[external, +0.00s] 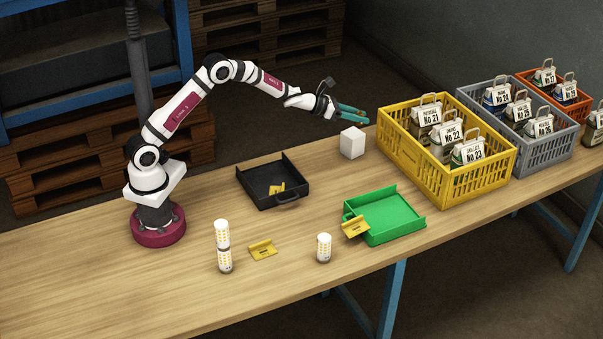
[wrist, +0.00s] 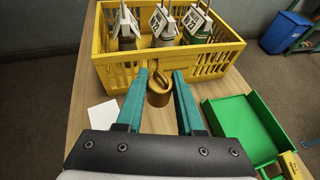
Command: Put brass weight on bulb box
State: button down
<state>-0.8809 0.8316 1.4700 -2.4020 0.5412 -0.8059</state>
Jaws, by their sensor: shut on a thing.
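My gripper (external: 352,113) is raised above the table near the yellow crate, its teal fingers pointing right. In the wrist view my gripper (wrist: 159,83) is shut on the brass weight (wrist: 158,96), a small round golden piece with a loop on top. In the external view the weight is not clearly visible at the fingers. The plain white box (external: 352,143), which seems to be the bulb box, stands on the table just below my gripper. In the wrist view the white box (wrist: 104,113) is left of the fingers, apart from the weight.
A green tray (external: 390,217) and black tray (external: 262,182) lie nearer. Bulbs (external: 324,247) and yellow brackets (external: 262,250) are at the front.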

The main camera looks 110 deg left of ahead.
send_over(353, 133)
notch_tip(353, 133, down, 6)
jog(key=shift+f, duration=0.1)
notch_tip(353, 133, down, 4)
jog(key=shift+a+f, duration=0.1)
jog(key=c, duration=0.5)
grip_release()
jog(key=shift+f, duration=0.1)
